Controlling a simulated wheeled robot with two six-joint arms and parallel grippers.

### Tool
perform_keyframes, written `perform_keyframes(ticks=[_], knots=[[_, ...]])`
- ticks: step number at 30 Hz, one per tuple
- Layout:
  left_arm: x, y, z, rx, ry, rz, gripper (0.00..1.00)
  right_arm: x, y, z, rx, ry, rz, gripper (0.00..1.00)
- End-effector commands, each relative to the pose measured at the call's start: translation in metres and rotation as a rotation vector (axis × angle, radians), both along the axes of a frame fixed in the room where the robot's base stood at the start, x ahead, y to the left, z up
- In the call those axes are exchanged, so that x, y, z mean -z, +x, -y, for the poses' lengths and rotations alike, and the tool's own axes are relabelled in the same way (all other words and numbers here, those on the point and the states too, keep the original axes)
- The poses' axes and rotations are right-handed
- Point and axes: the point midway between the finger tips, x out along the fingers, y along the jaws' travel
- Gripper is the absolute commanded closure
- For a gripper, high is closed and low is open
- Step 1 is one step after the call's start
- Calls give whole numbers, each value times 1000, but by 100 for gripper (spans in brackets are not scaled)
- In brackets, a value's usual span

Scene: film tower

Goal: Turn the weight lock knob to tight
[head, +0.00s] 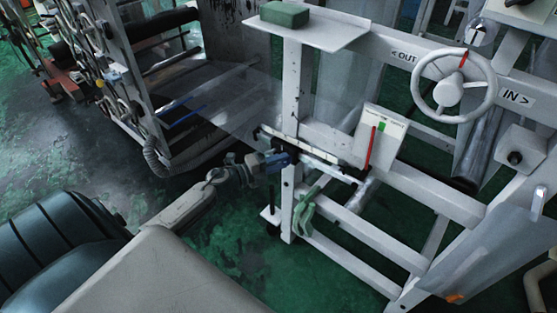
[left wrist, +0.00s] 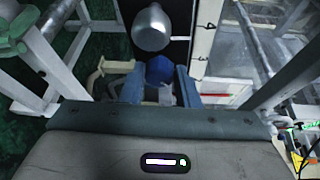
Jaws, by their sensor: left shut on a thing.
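The weight lock knob is a blue knob (left wrist: 159,69) in the left wrist view, between the two fingers of my left gripper (left wrist: 159,90). A shiny metal cylinder (left wrist: 151,28), which looks like the weight, sits just beyond it. In the head view my left gripper (head: 277,161) reaches in from the left to the white frame's post, at the end of a pale bar. The gripper is shut on the knob. The fingers hide most of the knob there, and I cannot read its turn. My right gripper is not in view.
A white handwheel (head: 453,83) stands at the upper right, between OUT and IN labels. A white gauge plate (head: 379,137) with a red pointer is on the frame. Green gloves (head: 305,212) hang below my gripper. A green block (head: 285,14) lies on the top shelf (head: 322,31).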

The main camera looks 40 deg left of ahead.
Motion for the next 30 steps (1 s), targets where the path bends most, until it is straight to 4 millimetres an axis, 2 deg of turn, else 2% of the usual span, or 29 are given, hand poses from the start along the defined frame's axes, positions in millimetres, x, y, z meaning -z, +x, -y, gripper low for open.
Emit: perform_keyframes(ticks=[14, 15, 17, 18, 26, 30], knots=[[1, 0, 0, 0, 11, 0, 94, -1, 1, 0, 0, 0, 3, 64], [1, 0, 0, 0, 11, 0, 64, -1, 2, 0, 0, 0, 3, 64], [1, 0, 0, 0, 11, 0, 52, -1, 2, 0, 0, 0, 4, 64], [1, 0, 0, 0, 11, 0, 50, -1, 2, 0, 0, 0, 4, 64], [1, -1, 0, 0, 11, 1, 50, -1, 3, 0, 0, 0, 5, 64], [2, -9, -5, 0, 13, 0, 50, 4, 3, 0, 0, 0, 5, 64]])
